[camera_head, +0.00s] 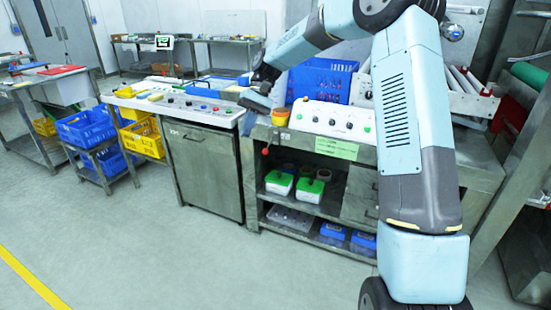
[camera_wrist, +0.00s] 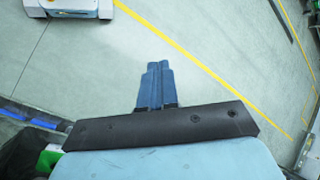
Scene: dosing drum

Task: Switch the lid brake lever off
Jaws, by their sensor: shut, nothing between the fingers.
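A small red ball knob on a short dark stem (camera_head: 265,151) sticks out at the left front corner of the right-hand steel bench, possibly the lid brake lever; I see no label that confirms it. My gripper (camera_wrist: 157,66) is shut and empty, its two blue fingers side by side over bare floor in the wrist view. In the head view, the dark end of my arm hangs above and a little left of the knob, apart from it. The fingertips are hard to make out there. The knob does not show in the wrist view.
A sloped white panel with knobs and buttons (camera_head: 332,119) stands on the bench, with an orange-yellow button housing (camera_head: 280,117) beside it. Another control panel (camera_head: 187,106) lies left. A blue crate (camera_head: 320,79) stands behind. The floor in front (camera_head: 150,240) is clear.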

